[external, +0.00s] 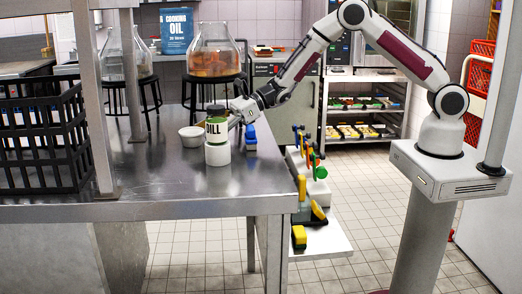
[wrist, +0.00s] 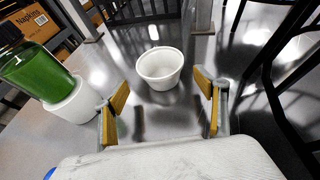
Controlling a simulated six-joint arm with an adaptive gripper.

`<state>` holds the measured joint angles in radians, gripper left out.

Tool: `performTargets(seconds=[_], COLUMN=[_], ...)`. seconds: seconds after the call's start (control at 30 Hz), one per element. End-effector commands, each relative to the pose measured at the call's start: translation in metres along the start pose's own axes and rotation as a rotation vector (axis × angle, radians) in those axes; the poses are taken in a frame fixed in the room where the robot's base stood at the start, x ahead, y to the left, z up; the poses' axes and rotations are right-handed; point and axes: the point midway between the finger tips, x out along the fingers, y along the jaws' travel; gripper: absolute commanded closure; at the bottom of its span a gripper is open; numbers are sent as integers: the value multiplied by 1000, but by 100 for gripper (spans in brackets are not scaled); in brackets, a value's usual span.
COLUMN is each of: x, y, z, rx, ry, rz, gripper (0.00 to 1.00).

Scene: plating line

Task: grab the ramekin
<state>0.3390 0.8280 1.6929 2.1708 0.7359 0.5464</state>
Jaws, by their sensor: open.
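The white ramekin (wrist: 160,68) stands upright and looks empty on the steel table in the wrist view, just beyond the fingertips and between their lines. In the external view the ramekin (external: 191,138) is left of the bottle. My gripper (wrist: 160,98) is open, its yellow-padded fingers apart on either side with nothing between them. In the external view my gripper (external: 236,118) is low over the table, partly hidden behind the oil bottle (external: 216,128).
The bottle (wrist: 34,72) of green liquid sits in a white holder (wrist: 75,103), close to my left finger. A blue item (external: 251,136) is right of it. A black crate (external: 42,140) and shelf post (external: 97,100) stand left. Glass flasks on stools are behind.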

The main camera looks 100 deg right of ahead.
Motion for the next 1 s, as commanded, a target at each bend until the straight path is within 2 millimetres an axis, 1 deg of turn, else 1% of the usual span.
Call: performTargets(seconds=[0.27,0.6,0.7,1.0], x=[13,42,48,52], y=[-1,-2,-2,-3], z=[2,6,6,6], rx=[0,-1,-1,0], ry=[1,1,1,1], rz=[1,1,0,-1], gripper=[28,28,28,28])
